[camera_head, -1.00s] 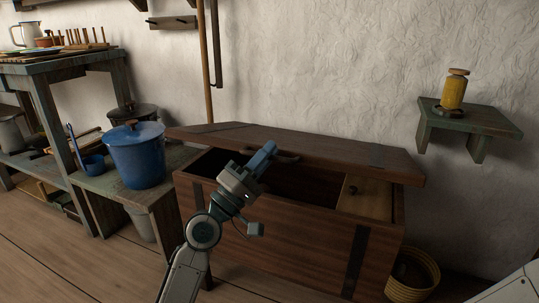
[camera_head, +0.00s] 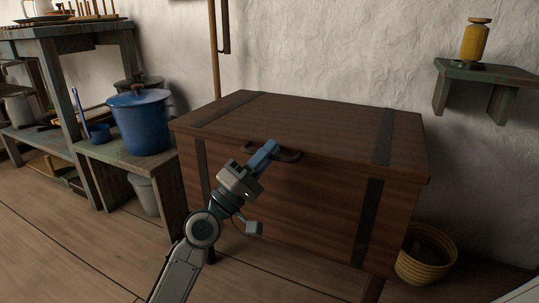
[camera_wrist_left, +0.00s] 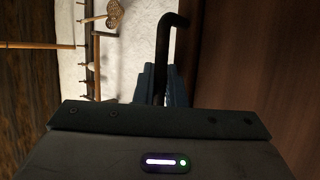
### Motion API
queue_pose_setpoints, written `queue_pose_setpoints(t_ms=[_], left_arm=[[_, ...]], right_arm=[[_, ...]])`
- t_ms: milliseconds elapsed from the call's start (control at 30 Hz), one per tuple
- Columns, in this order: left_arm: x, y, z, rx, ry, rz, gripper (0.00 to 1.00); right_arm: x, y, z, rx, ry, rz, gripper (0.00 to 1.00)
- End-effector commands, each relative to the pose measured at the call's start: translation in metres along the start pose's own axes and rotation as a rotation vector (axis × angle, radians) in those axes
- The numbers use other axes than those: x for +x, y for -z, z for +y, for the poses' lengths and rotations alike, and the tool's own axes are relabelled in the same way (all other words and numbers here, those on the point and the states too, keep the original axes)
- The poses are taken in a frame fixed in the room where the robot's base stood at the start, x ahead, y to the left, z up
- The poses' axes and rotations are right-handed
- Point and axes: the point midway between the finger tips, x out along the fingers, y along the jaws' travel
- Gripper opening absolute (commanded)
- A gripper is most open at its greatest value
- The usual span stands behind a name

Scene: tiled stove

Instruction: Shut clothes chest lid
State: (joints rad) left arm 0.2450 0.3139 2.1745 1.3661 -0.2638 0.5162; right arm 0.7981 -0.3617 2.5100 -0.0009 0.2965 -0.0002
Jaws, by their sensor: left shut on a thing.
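The brown wooden clothes chest (camera_head: 290,215) stands against the wall with dark metal straps. Its lid (camera_head: 300,118) lies flat on the chest body, and no gap shows at the front edge. A dark handle (camera_head: 287,155) sits at the front edge of the lid. My left gripper (camera_head: 265,154) is at this handle, its blue fingers shut on it. In the left wrist view the dark bent handle (camera_wrist_left: 163,50) runs between the fingers (camera_wrist_left: 162,84). The inside of the chest is hidden. My right gripper does not show.
A blue lidded pot (camera_head: 143,122) stands on a low bench (camera_head: 125,158) left of the chest. A yellow basket (camera_head: 424,258) is on the floor at the right. A wall shelf (camera_head: 485,72) holds a yellow jar (camera_head: 475,42). The floor in front is clear.

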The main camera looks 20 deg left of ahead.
Motion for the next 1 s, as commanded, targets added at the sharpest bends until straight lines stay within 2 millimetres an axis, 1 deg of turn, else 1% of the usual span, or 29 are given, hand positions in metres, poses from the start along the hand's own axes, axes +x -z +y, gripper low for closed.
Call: queue_pose_setpoints(t_ms=[33, 467, 500, 600, 1000], left_arm=[[-0.0064, -0.0051, -0.007, -0.007, 0.014, -0.012, 0.0], [-0.0077, -0.0054, -0.0098, -0.006, 0.017, -0.013, 0.0], [-0.0077, -0.0053, -0.01, -0.006, 0.017, -0.012, 0.13], [-0.0072, -0.0049, -0.0098, -0.005, 0.017, -0.011, 0.32], [-0.0053, -0.0025, -0.0089, -0.002, 0.013, -0.006, 0.32]], right_arm=[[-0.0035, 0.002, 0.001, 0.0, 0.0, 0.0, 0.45], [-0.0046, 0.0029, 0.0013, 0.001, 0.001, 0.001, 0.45], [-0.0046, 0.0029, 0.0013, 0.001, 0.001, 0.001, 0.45], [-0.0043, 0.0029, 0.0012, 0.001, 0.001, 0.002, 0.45], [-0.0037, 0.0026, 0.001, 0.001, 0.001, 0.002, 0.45]])
